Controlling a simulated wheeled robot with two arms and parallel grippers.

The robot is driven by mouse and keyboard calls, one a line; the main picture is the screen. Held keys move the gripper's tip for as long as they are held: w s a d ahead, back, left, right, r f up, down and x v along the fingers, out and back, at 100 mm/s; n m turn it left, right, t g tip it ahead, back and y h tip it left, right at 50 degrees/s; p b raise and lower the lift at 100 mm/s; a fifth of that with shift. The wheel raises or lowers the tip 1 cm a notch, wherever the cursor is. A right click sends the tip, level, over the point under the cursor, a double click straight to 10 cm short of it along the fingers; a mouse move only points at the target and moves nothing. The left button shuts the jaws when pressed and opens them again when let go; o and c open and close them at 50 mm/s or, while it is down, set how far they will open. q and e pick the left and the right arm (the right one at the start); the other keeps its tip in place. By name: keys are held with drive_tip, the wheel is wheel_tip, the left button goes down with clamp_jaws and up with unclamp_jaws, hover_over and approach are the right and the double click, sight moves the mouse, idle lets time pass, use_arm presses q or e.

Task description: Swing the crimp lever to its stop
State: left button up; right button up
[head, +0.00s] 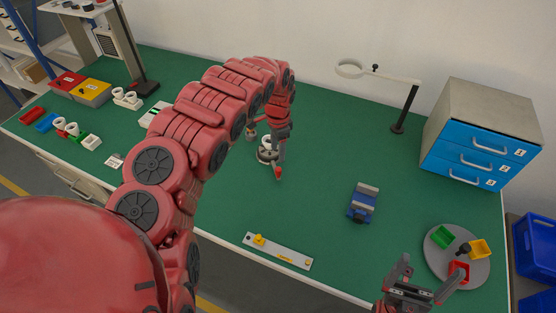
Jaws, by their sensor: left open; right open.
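My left gripper (278,165) reaches over the middle of the green bench and points down, open. It is right beside a small grey and white round device (265,153), which it and my arm partly hide. I cannot tell which part of this device is the crimp lever, nor whether the gripper touches it. A small red piece shows at the lower tip of the gripper. My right gripper (432,268) is open and empty over the bench's front right, left of the round grey tray (437,267).
A metal plate with a yellow knob (278,251) lies at the front edge. A blue and grey block (363,203) stands right of centre. A magnifier on a stand (398,127) and a blue drawer cabinet (470,160) stand behind. Coloured bins and white parts sit at left.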

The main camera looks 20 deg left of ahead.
use_arm(q)
wheel_tip(320, 180, up, 8)
drive_tip(key=p, duration=0.2)
idle(0.3)
